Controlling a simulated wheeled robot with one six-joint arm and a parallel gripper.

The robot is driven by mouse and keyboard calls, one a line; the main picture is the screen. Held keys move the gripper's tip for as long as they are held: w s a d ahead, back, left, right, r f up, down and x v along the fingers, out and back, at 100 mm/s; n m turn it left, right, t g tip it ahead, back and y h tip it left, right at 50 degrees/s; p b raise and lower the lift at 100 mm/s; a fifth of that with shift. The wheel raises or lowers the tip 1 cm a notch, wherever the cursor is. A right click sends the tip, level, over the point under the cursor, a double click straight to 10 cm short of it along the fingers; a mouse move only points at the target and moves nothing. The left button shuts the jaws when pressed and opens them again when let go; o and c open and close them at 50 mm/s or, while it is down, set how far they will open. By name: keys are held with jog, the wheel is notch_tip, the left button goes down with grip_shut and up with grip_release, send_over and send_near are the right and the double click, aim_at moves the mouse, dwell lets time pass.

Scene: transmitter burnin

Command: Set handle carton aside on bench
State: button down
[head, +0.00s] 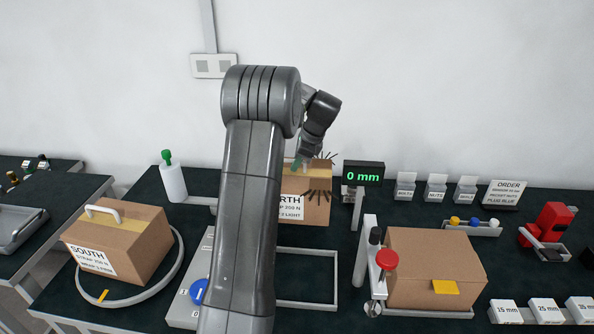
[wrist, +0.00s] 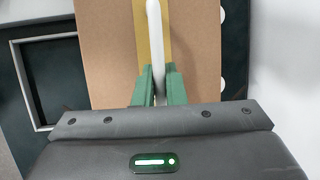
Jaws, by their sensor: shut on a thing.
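A brown carton with a white label ending in "RTH" (head: 318,210) stands upright at the back of the bench, partly hidden behind my arm. My gripper (head: 299,163) is above it with green fingers. In the wrist view the gripper (wrist: 159,88) is shut on the white handle (wrist: 154,35) on top of the carton (wrist: 195,60), over a yellow tape strip. I cannot tell whether the carton's base touches the bench. Another handled carton, labelled SOUTH (head: 135,243), sits tilted at the left on a grey ring (head: 172,270).
A plain carton (head: 425,258) sits in a fixture with a red knob (head: 386,259) at right. An empty rectangular frame (head: 337,290) lies right of my arm. A display reading 0 mm (head: 363,174) and a white bottle (head: 173,182) stand at the back. Dark bench shows between them.

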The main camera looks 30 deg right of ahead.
aim_at(300, 173)
jog(key=shift+f+p, duration=0.45)
jog(key=shift+f, duration=2.65)
jog(key=c, duration=1.9)
grip_release()
jog(key=shift+f, duration=0.2)
jog(key=shift+c, duration=0.2)
jog(key=o, duration=0.4)
jog(key=shift+r, duration=0.1)
jog(key=shift+o, duration=0.2)
jog(key=b+v, duration=0.1)
jog(key=v, duration=1.1)
